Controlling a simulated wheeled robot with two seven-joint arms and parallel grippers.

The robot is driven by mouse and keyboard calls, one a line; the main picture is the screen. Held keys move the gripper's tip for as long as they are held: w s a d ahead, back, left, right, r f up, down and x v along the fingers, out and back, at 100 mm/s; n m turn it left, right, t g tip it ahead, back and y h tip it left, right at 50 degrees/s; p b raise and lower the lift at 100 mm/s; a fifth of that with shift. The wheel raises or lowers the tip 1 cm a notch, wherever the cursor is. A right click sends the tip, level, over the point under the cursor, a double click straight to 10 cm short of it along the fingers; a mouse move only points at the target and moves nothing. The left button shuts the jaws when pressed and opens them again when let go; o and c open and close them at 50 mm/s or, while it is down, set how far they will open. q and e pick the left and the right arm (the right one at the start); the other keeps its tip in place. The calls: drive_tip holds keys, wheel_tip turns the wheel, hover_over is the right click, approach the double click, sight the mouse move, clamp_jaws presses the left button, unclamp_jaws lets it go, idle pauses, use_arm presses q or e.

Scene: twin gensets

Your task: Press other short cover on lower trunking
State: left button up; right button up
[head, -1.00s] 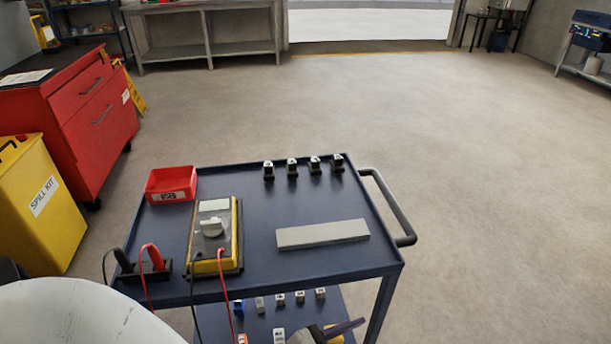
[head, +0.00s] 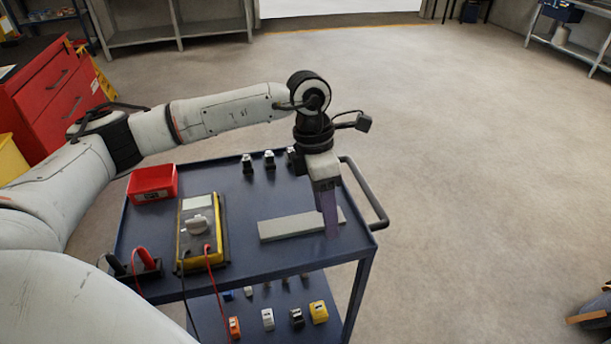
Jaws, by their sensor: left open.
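The short cover (head: 285,227) is a flat light-grey strip lying on the top shelf of the blue cart (head: 235,270). My left gripper (head: 331,232) points down over the right end of the cover and hides part of it. It is open, with its fingers seen nearly edge-on; I cannot tell whether they touch the cover or stand just above it. The lower trunking is not in view. My right gripper is not in view.
A yellow multimeter (head: 200,232) with leads and a red bin (head: 152,183) are on the cart's left. Small black-and-grey parts (head: 269,160) line its back edge. The cart handle (head: 366,195) is close right of my gripper. Small parts sit on the lower shelf.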

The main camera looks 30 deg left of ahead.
sight(302, 222)
use_arm(q)
drive_tip(key=a, duration=0.2)
drive_tip(key=w+a+y+b, duration=0.1)
drive_tip(key=a, duration=0.1)
drive_tip(key=a+y, duration=0.1)
drive_tip(key=a, duration=0.1)
drive_tip(key=shift+w+a+r, duration=0.15)
drive_tip(key=shift+a+r, duration=0.2)
wheel_tip(302, 222, down, 7)
drive_tip(key=b, duration=0.5)
drive_tip(key=shift+r, duration=0.1)
drive_tip(key=shift+f+b, duration=0.4)
drive_tip(key=shift+f, duration=0.1)
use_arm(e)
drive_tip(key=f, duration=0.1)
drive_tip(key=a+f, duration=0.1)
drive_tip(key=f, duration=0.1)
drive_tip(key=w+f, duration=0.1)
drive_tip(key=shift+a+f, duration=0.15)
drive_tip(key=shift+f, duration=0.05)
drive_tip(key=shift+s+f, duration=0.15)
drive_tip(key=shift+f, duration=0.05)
use_arm(q)
drive_tip(key=shift+c, duration=0.5)
